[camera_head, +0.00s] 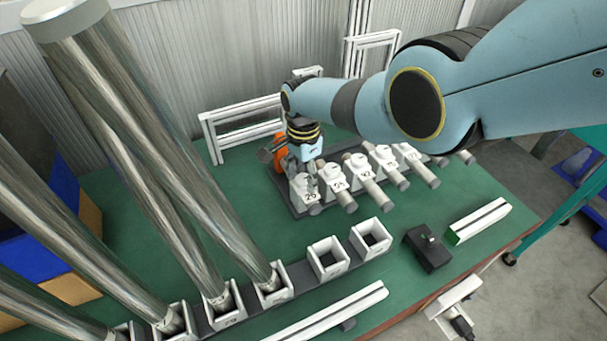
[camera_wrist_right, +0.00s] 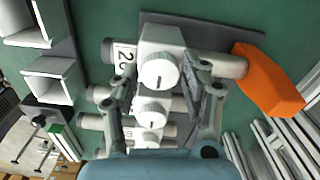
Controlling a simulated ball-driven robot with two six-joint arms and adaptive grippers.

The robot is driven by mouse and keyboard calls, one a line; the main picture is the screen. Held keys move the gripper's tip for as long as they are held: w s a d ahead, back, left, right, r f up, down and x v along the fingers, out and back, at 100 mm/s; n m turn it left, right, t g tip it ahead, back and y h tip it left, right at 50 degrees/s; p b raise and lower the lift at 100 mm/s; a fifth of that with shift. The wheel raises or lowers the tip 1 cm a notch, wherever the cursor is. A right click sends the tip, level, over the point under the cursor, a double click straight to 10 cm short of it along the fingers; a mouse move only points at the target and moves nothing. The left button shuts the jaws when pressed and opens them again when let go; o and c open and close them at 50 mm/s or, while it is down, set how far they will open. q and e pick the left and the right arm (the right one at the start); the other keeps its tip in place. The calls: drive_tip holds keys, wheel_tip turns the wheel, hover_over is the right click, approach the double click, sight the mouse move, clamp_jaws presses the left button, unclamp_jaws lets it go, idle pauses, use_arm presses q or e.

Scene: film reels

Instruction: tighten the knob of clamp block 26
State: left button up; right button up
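A row of white clamp blocks with round knobs and grey-white rods stands on a dark plate (camera_head: 284,194). The nearest, left-end clamp block (camera_head: 300,187) has a printed number that looks like 26 or 29; I cannot read it surely. In the right wrist view its label is partly covered, and its white knob (camera_wrist_right: 158,74) with a dark pointer mark faces the camera. My right gripper (camera_head: 308,172) is over this block. In the wrist view its two fingers are apart on either side of the knob (camera_wrist_right: 165,78); contact is unclear. My left gripper is not in view.
An orange block (camera_wrist_right: 268,80) lies beside the clamp end. White square sockets (camera_head: 327,258) stand in a row in front, some holding tall leaning metal tubes (camera_head: 150,120). A black box (camera_head: 428,248) and white bars (camera_head: 480,220) lie at the right. Green table is clear between rows.

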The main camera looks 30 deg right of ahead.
sight(304, 179)
drive_tip(key=shift+o, duration=1.3)
wheel_tip(304, 179, up, 12)
